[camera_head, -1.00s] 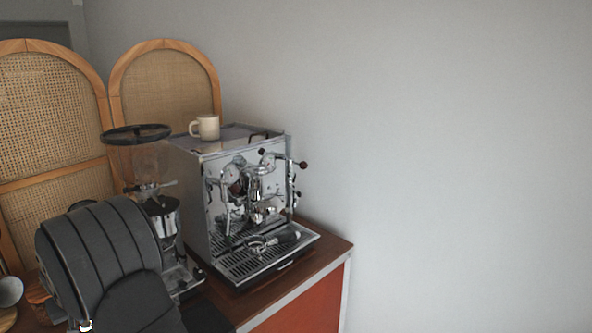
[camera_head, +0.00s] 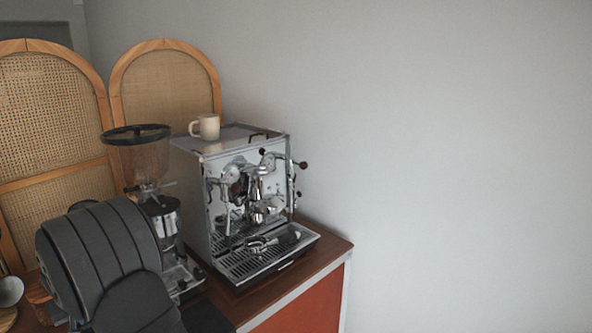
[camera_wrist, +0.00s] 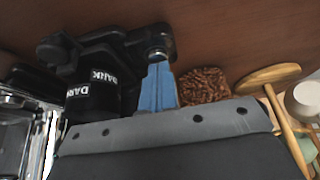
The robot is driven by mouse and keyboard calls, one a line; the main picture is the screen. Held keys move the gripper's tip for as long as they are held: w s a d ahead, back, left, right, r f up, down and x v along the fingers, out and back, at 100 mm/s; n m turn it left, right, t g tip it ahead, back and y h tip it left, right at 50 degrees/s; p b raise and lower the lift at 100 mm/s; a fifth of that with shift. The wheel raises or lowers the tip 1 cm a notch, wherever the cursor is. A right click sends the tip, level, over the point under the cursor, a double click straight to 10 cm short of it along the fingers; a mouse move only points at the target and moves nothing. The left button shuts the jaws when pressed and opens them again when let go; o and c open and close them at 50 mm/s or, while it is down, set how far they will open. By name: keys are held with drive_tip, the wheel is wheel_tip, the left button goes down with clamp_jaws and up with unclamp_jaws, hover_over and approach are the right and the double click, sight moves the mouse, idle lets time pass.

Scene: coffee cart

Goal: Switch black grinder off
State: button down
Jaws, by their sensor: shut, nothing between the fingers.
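A grinder with a clear hopper (camera_head: 142,163) under a black rim and a dark metallic body (camera_head: 166,222) stands left of the espresso machine in the head view, its lower left hidden by my grey arm. In the wrist view, a black machine part marked DARK (camera_wrist: 92,94) stands left of my gripper, with black parts (camera_wrist: 62,52) behind it. I cannot tell if it is the same grinder, and no switch is clear. My gripper (camera_wrist: 158,70) shows blue-grey fingers shut and empty, its tips at a round black part with a shiny centre; contact is unclear. The head view hides the gripper.
The chrome espresso machine (camera_head: 246,200) carries a cream mug (camera_head: 207,127). Rattan screens (camera_head: 165,85) stand behind. The wrist view shows coffee beans (camera_wrist: 204,85) right of the fingers, a wooden tool (camera_wrist: 270,76) and a pale cup (camera_wrist: 308,97). Brown cart top (camera_wrist: 225,30) is bare beyond.

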drive_tip(key=shift+r, duration=2.6)
drive_tip(key=shift+f, duration=2.75)
wheel_tip(320, 180, up, 11)
drive_tip(key=d+m, duration=0.3)
drive_tip(key=m, duration=0.4)
drive_tip(key=shift+s+g, duration=0.15)
drive_tip(key=shift+g, duration=0.25)
